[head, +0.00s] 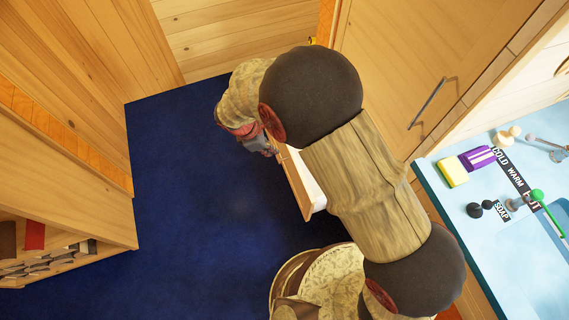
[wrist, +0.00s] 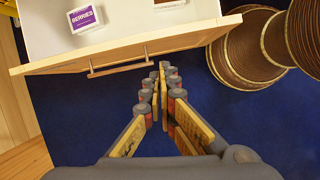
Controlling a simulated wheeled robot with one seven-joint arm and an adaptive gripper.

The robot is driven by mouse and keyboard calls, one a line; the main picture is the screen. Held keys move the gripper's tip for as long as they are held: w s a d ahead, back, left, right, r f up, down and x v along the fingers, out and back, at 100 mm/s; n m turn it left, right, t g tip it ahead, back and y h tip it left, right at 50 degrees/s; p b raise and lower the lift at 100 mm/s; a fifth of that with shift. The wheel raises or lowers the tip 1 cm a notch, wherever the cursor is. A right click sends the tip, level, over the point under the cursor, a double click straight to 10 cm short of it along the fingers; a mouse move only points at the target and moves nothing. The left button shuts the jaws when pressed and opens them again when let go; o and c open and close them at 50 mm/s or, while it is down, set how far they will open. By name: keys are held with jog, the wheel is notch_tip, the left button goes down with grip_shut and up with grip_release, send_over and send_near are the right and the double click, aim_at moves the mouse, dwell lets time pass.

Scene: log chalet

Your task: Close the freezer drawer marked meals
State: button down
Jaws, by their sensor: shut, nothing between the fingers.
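An open drawer (head: 296,187) with a pale wooden front and white inside sticks out from the wooden cabinet, partly hidden under my arm in the head view. In the wrist view the drawer front (wrist: 215,36) runs across the top, with a bar handle (wrist: 118,68) on its face. No "meals" mark can be read on it. My gripper (wrist: 163,68) is shut and empty, its fingertips near the right end of the handle, outside the front. I cannot tell whether they touch. In the head view my gripper (head: 264,148) is beside the drawer's far end.
A white and purple box marked BERRIES (wrist: 85,17) lies in the drawer. The tall wooden cabinet door (head: 390,70) stands behind my arm. A light blue counter (head: 480,250) with a sponge and taps is at right. A low shelf (head: 60,255) stands left. Blue carpet (head: 190,200) between is clear.

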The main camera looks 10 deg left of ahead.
notch_tip(320, 180, down, 5)
jog(key=s+a+n, duration=0.2)
jog(key=w+d+f+b, duration=0.3)
jog(key=d+f, duration=0.3)
jog(key=f, duration=0.3)
jog(key=shift+w+d+b, duration=0.25)
jog(key=shift+w+b, duration=0.05)
jog(key=shift+w, duration=0.3)
jog(key=shift+d, duration=0.1)
jog(key=w+d+p, duration=0.2)
jog(key=w+d, duration=0.6)
jog(key=d, duration=0.5)
jog(key=w+d+p, duration=0.1)
jog(key=w+d, duration=0.7)
jog(key=d, duration=0.5)
jog(key=shift+w+d+p, duration=0.3)
jog(key=shift+d+p, duration=0.05)
jog(key=shift+a, duration=0.1)
